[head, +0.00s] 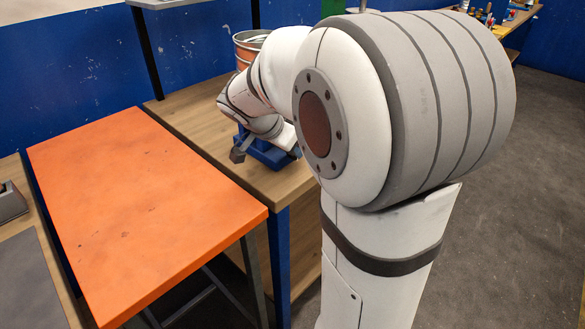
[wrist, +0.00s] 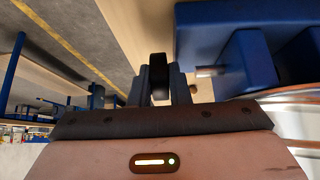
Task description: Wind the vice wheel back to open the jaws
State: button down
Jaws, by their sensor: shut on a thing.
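The blue vice (head: 268,152) stands on the wooden bench in the head view, partly hidden by my arm. In the wrist view its blue body (wrist: 225,28) fills the upper right, with a short pale shaft (wrist: 208,71) sticking out to the left. The black vice wheel (wrist: 159,68) shows edge-on, left of that shaft. My gripper (wrist: 160,82) has one finger on each side of the wheel and is shut on it. How far apart the vice jaws are, I cannot tell. In the head view my arm hides most of the grip.
An orange-topped table (head: 140,200) stands left of the wooden bench (head: 205,108). A metal bucket (head: 247,45) stands on the bench behind the vice. Blue walls (head: 70,70) close off the back. Grey floor (head: 500,220) lies open at right.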

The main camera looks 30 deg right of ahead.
jog(key=shift+a+f+t+h+b, duration=0.1)
jog(key=shift+f+t+h+b, duration=0.45)
jog(key=shift+b, duration=2.05)
jog(key=shift+a+f+g+h+b, duration=0.15)
jog(key=shift+h+b, duration=0.8)
jog(key=shift+b, duration=1.65)
jog(key=h+b, duration=0.1)
jog(key=b, duration=0.2)
jog(key=shift+t, duration=0.3)
jog(key=shift+r+h+b, duration=0.25)
jog(key=shift+h+b, duration=0.15)
jog(key=shift+b, duration=0.75)
jog(key=c, duration=1.4)
grip_release()
jog(key=shift+o, duration=0.2)
jog(key=p+v, duration=0.1)
jog(key=v, duration=0.6)
jog(key=shift+s+a+r+p, duration=0.15)
jog(key=shift+s+a+p, duration=0.05)
jog(key=shift+a+p, duration=0.15)
jog(key=shift+d+r, duration=0.1)
